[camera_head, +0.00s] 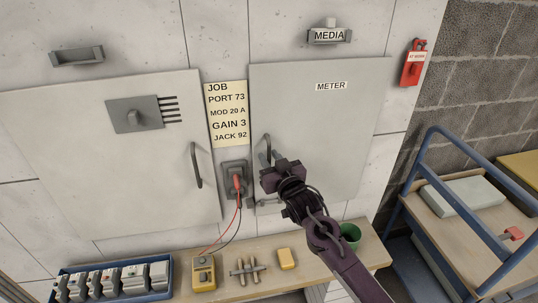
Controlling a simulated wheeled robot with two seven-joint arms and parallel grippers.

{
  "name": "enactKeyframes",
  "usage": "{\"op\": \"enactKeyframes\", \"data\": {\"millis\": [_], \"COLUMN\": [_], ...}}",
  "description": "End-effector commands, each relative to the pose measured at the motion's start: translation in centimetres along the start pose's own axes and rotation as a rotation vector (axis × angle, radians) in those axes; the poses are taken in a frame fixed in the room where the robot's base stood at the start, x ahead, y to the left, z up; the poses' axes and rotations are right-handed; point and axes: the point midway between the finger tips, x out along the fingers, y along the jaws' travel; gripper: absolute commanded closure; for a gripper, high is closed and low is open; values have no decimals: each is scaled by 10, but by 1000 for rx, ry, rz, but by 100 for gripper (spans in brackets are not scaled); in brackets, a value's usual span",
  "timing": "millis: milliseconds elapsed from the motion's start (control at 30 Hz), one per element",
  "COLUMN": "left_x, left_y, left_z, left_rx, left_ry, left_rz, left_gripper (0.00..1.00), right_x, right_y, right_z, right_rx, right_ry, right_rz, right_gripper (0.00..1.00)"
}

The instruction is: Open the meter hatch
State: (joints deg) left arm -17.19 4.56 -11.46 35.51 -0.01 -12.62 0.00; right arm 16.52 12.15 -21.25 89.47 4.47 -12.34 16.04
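The meter hatch (335,120) is a light grey panel labelled METER, right of centre on the wall. It looks shut, flush in its place. Its dark curved handle (267,146) is at its left edge. My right gripper (269,160) is at the lower end of this handle, its fingertips close to or around it. The gripper body hides part of the contact, so I cannot tell whether the fingers are closed on the handle. My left gripper is not in view.
A larger grey door (110,200) with its own handle is to the left. A note (227,115) and a socket with red and black leads (235,180) lie between. Below, a bench holds a yellow meter (203,273), a blue tray (112,297) and a green cup (350,234). A blue cart (440,150) stands right.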

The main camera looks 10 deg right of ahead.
Motion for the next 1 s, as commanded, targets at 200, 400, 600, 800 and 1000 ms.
{"op": "enactKeyframes", "data": {"millis": [200, 400, 600, 800, 1000], "left_x": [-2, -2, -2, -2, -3], "left_y": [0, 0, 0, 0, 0], "left_z": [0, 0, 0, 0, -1], "left_rx": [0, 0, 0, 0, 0], "left_ry": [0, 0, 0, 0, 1], "left_rz": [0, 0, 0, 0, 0], "left_gripper": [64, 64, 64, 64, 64], "right_x": [10, 10, 10, 10, 8], "right_y": [0, 0, 0, 0, 0], "right_z": [0, 0, 0, 0, 0], "right_rx": [0, 0, 0, 0, -1], "right_ry": [0, 0, 0, 0, -1], "right_rz": [0, -1, 0, -1, -7], "right_gripper": [74, 74, 98, 100, 100]}}
